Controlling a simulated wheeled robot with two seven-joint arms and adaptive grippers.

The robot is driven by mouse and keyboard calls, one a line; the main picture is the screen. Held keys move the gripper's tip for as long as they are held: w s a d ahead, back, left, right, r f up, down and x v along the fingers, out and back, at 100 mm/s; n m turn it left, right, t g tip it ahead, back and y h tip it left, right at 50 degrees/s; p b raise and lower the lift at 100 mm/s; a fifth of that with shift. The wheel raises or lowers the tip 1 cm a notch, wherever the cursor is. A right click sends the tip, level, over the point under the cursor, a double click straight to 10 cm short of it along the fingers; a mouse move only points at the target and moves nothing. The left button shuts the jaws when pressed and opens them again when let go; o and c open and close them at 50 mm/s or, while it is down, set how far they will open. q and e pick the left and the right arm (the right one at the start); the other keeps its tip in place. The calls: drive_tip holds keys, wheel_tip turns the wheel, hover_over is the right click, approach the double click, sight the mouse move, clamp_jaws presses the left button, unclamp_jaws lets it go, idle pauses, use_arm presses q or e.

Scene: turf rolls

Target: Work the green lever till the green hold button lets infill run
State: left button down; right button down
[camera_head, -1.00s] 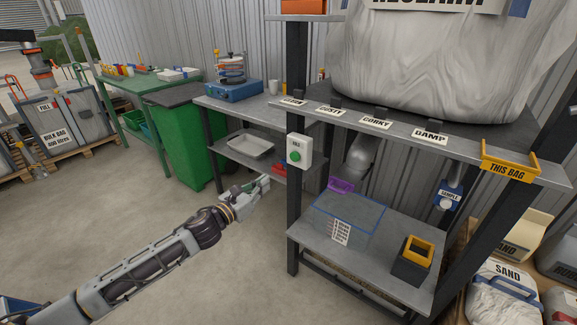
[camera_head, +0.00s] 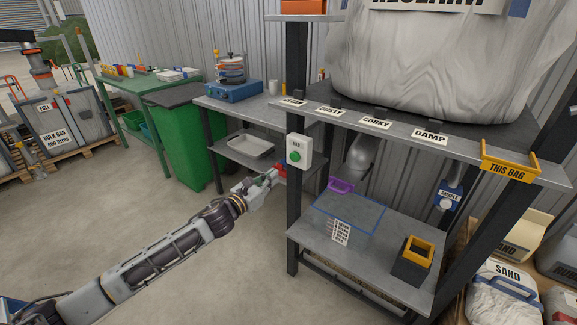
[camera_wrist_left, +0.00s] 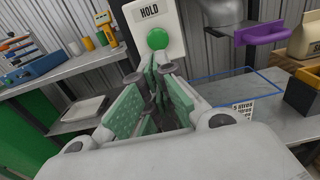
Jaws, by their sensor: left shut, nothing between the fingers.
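A white box labelled HOLD with a round green hold button (camera_head: 295,156) is fixed to the dark front post of the stand. The button also shows in the wrist view (camera_wrist_left: 157,39), just beyond the fingers. My left gripper (camera_head: 276,173) is shut and empty, below and left of the box, apart from the button as far as I can tell. In the wrist view its green-padded fingers (camera_wrist_left: 150,88) point at the button. A purple lever (camera_head: 340,186) sits below the grey spout (camera_head: 360,158); I see no green lever. My right gripper is out of view.
The lower shelf (camera_head: 378,262) carries a blue outline, a printed label and a black-and-yellow container (camera_head: 411,262). A large white bag (camera_head: 430,60) stands above. A bench with a tray (camera_head: 250,146) lies behind my gripper. The floor to the left is open.

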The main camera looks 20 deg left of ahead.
use_arm(q)
approach(293, 161)
drive_tip(key=shift+w, duration=0.9)
drive_tip(key=x, duration=0.4)
drive_tip(key=shift+s+d, duration=0.2)
drive_tip(key=shift+d, duration=0.15)
drive_tip(key=shift+w+d+b, duration=0.25)
drive_tip(key=shift+w+b, duration=0.05)
drive_tip(key=shift+w, duration=0.35)
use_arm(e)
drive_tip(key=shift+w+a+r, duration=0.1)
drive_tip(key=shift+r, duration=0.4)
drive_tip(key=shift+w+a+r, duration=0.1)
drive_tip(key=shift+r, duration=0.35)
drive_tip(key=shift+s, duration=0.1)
use_arm(q)
drive_tip(key=shift+w, duration=0.2)
